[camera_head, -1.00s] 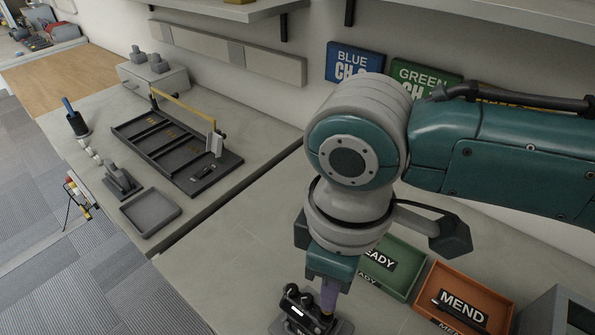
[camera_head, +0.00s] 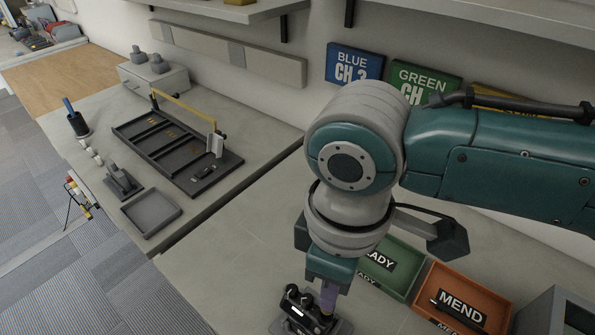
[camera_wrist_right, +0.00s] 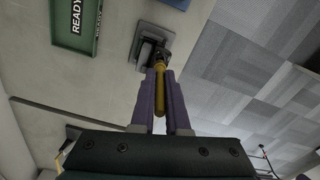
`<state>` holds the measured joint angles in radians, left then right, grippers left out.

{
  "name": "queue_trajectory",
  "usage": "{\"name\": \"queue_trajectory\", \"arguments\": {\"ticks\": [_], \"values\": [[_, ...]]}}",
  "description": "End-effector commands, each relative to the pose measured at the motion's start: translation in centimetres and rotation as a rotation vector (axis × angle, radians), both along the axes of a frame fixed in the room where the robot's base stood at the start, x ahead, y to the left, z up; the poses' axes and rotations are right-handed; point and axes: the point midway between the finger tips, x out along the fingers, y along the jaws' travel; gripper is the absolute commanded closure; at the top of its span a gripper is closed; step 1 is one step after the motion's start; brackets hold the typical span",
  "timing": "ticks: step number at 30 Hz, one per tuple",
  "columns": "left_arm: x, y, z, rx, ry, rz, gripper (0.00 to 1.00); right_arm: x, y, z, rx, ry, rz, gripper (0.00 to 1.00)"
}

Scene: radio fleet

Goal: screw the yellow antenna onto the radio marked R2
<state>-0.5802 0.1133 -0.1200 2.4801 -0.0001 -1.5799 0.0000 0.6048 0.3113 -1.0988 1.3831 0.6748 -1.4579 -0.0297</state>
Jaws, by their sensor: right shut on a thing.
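A dark radio (camera_head: 299,308) sits in a grey stand (camera_head: 341,327) at the bottom edge of the head view. Its marking is not readable. The radio and stand also show at the top of the right wrist view, where the radio (camera_wrist_right: 162,55) is partly hidden. My right gripper (camera_head: 328,298) points down at the radio's top. In the right wrist view, my right gripper (camera_wrist_right: 160,78) has its purple fingers shut on the yellow antenna (camera_wrist_right: 160,96). The antenna's far end is at the radio; whether it is threaded in I cannot tell. My left gripper is out of view.
A green READY tray (camera_head: 397,284) and an orange MEND tray (camera_head: 491,304) lie right of the radio. A dark compartment tray (camera_head: 158,149) with a yellow bar, and a small grey tray (camera_head: 151,212), are on the left bench. The counter left of the radio is clear.

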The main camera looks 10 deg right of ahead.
Motion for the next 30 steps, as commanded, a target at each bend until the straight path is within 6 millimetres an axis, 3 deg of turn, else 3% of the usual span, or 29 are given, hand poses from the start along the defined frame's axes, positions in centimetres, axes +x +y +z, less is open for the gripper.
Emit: {"name": "queue_trajectory", "arguments": {"ticks": [30], "values": [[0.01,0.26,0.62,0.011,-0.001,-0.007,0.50,0.00,0.01,0.05,0.000,0.000,0.000,1.00]]}}
